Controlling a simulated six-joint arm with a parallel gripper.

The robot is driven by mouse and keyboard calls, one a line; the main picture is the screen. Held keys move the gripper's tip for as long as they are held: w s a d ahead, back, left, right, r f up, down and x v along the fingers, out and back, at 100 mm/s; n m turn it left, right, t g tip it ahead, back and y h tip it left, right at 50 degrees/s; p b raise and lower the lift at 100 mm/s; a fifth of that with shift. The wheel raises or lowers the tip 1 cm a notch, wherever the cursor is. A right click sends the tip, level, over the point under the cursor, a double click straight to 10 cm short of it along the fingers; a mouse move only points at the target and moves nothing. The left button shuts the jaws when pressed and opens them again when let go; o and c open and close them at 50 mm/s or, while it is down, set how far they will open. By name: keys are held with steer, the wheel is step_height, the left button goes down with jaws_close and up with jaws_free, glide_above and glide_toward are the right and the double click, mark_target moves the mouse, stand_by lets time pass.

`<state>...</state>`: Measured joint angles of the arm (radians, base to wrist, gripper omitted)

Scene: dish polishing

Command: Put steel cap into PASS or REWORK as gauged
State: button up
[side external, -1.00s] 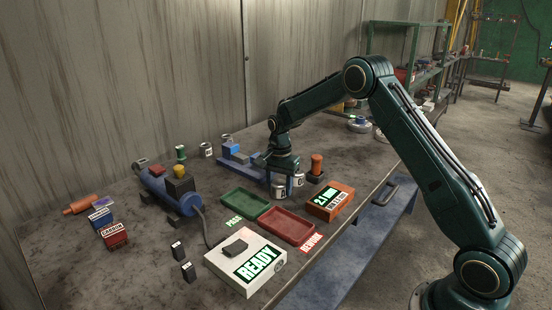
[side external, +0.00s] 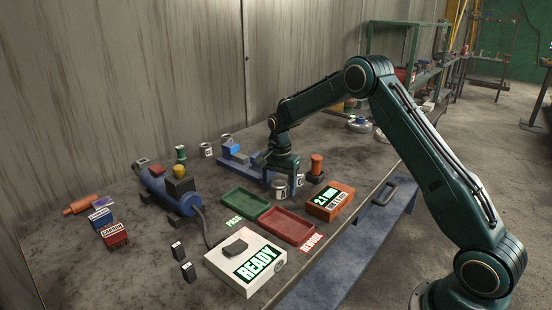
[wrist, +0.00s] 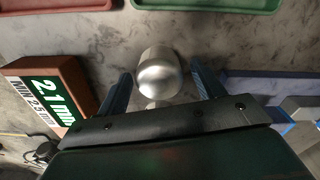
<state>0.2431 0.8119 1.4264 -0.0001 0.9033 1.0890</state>
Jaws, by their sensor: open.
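A shiny steel cap (wrist: 160,72) lies on the bench between the spread fingers of my open gripper (wrist: 160,88), with a gap on each side. In the side external view my gripper (side external: 285,170) is low, close to two silver items (side external: 279,188); which one is between the fingers is hard to tell. The green tray (side external: 243,206) has a PASS label and the red tray (side external: 290,228) a REWORK label; both look empty. The orange gauge display (side external: 330,201) reads 2.1 mm, and in the wrist view (wrist: 45,90) its lower line reads MIN 2.5 mm.
A blue fixture (side external: 243,170) stands just left of my gripper. An orange-topped piece (side external: 316,168) is close on its right. A white READY box (side external: 246,263) sits at the front. A blue polishing machine (side external: 168,190) is at left.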

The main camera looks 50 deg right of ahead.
mark_target(279, 182)
step_height(279, 182, up, 13)
steer(key=shift+r, duration=0.15)
stand_by(0.4)
stand_by(0.5)
